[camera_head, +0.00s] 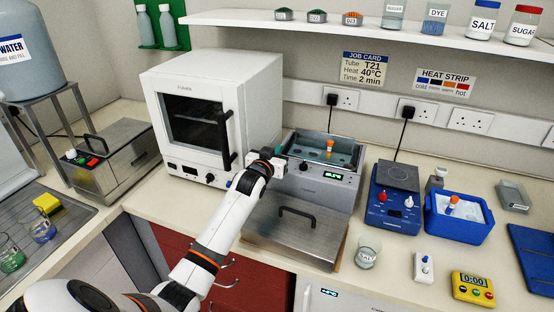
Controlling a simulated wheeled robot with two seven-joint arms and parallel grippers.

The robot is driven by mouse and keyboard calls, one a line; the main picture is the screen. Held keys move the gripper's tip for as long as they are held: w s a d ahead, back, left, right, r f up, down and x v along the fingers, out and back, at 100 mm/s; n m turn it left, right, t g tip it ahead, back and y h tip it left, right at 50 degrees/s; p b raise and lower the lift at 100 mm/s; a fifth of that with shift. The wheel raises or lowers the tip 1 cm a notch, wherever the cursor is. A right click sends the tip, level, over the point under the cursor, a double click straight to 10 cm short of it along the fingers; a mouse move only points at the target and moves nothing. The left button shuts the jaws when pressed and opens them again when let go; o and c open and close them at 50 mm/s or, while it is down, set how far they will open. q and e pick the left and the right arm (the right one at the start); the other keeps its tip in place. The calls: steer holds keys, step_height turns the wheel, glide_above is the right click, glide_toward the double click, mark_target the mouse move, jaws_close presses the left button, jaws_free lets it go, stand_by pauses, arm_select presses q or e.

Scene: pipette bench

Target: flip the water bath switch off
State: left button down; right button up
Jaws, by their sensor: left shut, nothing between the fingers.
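The water bath (352,190) is a steel box on the bench, right of the white oven. Its open basin holds water and a tube with an orange cap (330,146). Its front panel has a lit green display (333,175) and a dark knob (304,166). My left gripper (276,161) is at the left end of that panel, shut and empty. The switch cannot be made out; the gripper covers that part of the panel. Whether the gripper touches it cannot be told. My right gripper is out of view.
A steel lid with a black handle (297,211) lies in front of the bath. The white oven (205,65) stands close on the left. A blue hotplate (396,200), a blue ice box (458,222) and a glass beaker (368,249) stand to the right.

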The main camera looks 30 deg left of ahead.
arm_select(q)
step_height(320, 180, down, 4)
steer(key=shift+r, duration=0.2)
steer(key=shift+w+f, duration=0.1)
steer(key=shift+f, duration=0.35)
steer(key=r+p, duration=0.1)
steer(key=r, duration=0.1)
steer(key=w+r+p, duration=0.1)
steer(key=r+p, duration=0.1)
steer(key=shift+a+r+p, duration=0.1)
steer(key=shift+r+p, duration=0.2)
steer(key=shift+r, duration=0.05)
steer(key=r+b+v, duration=0.2)
steer(key=v, duration=0.7)
steer(key=shift+s+b, duration=0.3)
